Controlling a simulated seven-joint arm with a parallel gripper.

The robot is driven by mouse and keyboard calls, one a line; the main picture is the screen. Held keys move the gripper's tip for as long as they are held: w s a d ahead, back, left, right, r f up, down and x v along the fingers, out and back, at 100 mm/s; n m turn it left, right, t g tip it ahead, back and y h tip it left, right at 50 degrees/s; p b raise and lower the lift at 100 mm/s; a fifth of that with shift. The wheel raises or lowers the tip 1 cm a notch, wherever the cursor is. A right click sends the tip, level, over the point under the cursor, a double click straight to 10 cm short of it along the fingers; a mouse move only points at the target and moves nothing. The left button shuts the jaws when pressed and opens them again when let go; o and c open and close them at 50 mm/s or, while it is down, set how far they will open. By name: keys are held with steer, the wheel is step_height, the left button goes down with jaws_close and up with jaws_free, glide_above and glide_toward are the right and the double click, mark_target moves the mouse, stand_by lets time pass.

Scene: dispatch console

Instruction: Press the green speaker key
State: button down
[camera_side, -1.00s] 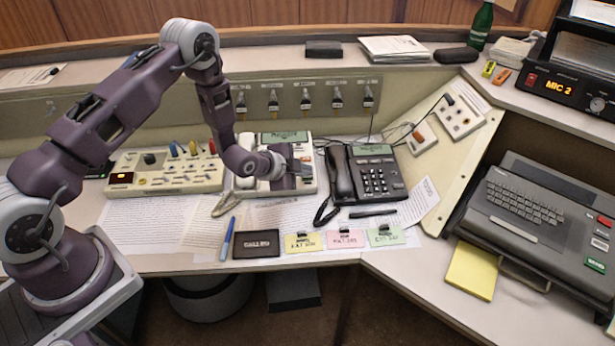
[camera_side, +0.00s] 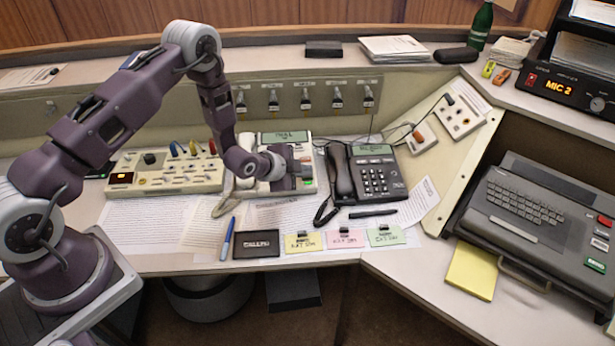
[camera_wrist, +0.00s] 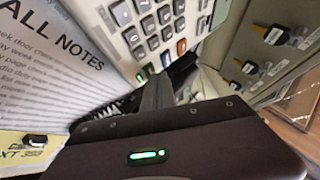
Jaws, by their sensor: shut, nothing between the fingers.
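The white desk phone (camera_side: 270,186) stands behind the papers, partly hidden by my arm and gripper. A small green key (camera_side: 307,182) shows at its right edge, close to my fingertips. In the wrist view, the phone's keypad (camera_wrist: 150,28) is at top centre, with a small lit green spot (camera_wrist: 150,68) near the fingers; I cannot tell which key it belongs to. My gripper (camera_side: 297,172) is shut and empty, over the right part of the phone. In the wrist view, its dark fingers (camera_wrist: 157,88) hide part of the phone; contact with a key cannot be told.
A dark phone (camera_side: 376,184) with its handset stands close on the right. A switch box (camera_side: 165,173) is on the left. Paper notes (camera_side: 345,238) and a blue pen (camera_side: 228,238) lie in front. A panel with several hanging plugs (camera_side: 304,98) rises behind.

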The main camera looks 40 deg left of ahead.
steer(key=shift+s+r, duration=0.1)
steer(key=shift+r, duration=0.5)
steer(key=shift+s+d+r, duration=0.15)
steer(key=shift+d+r, duration=0.05)
steer(key=shift+r, duration=1.05)
steer(key=shift+s+d+r, duration=0.1)
steer(key=shift+d+r, duration=0.05)
steer(key=shift+r, duration=1.1)
